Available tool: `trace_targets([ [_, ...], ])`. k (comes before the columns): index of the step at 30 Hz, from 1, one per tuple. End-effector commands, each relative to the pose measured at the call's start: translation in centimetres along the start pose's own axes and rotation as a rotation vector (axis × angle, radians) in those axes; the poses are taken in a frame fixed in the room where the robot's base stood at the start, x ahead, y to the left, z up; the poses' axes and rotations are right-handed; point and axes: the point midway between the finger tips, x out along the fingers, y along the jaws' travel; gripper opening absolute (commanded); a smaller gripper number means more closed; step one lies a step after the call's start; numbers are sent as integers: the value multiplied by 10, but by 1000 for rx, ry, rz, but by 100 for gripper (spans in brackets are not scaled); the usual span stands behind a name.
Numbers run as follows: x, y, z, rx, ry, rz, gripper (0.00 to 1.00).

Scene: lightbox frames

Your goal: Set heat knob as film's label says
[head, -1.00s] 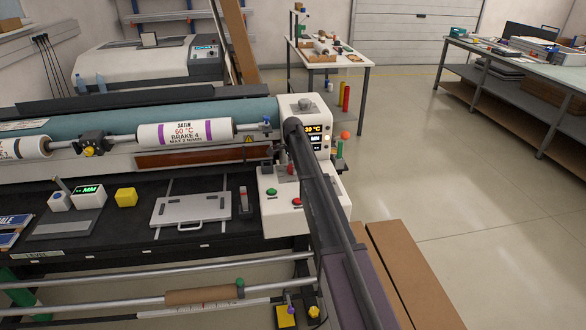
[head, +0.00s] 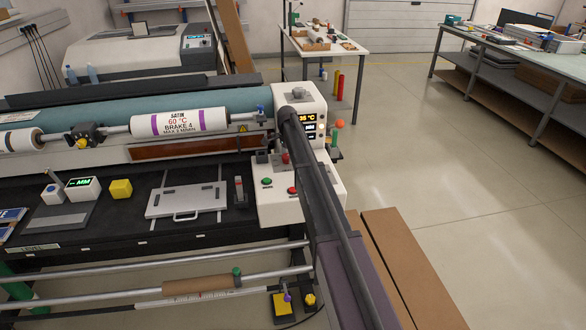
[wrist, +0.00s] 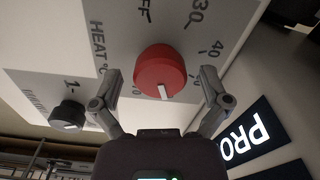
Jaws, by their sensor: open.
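The film roll (head: 180,124) in the head view has a white label with purple bands reading SATIN, 60 °C, BRAKE 4, MAX 2 M/MIN. The red heat knob (wrist: 160,72) fills the middle of the wrist view, on a pale panel marked HEAT °C, OFF, 30 and 40. Its white pointer faces the bottom of the picture; the mark it points at is hidden. My gripper (wrist: 160,80) is open, one finger on each side of the knob; I cannot tell whether they touch it. The head view hides my gripper. The display (head: 307,118) seems to read 35 °C.
A smaller black knob (wrist: 68,115) with a 1 mark sits left of my gripper. In the head view, green (head: 266,181) and red (head: 293,190) buttons are on the control box. A grey plate (head: 187,200) lies on the bench. The floor at right is clear.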

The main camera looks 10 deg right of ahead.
Motion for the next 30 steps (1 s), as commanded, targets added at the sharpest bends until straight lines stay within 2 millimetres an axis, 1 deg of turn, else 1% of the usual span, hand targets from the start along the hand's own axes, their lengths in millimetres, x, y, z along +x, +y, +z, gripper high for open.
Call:
trace_targets([
  [8, 0, 0, 0, -113, 0, 0, 96],
  [30, 0, -2, 0, -607, 0, 0, 96],
])
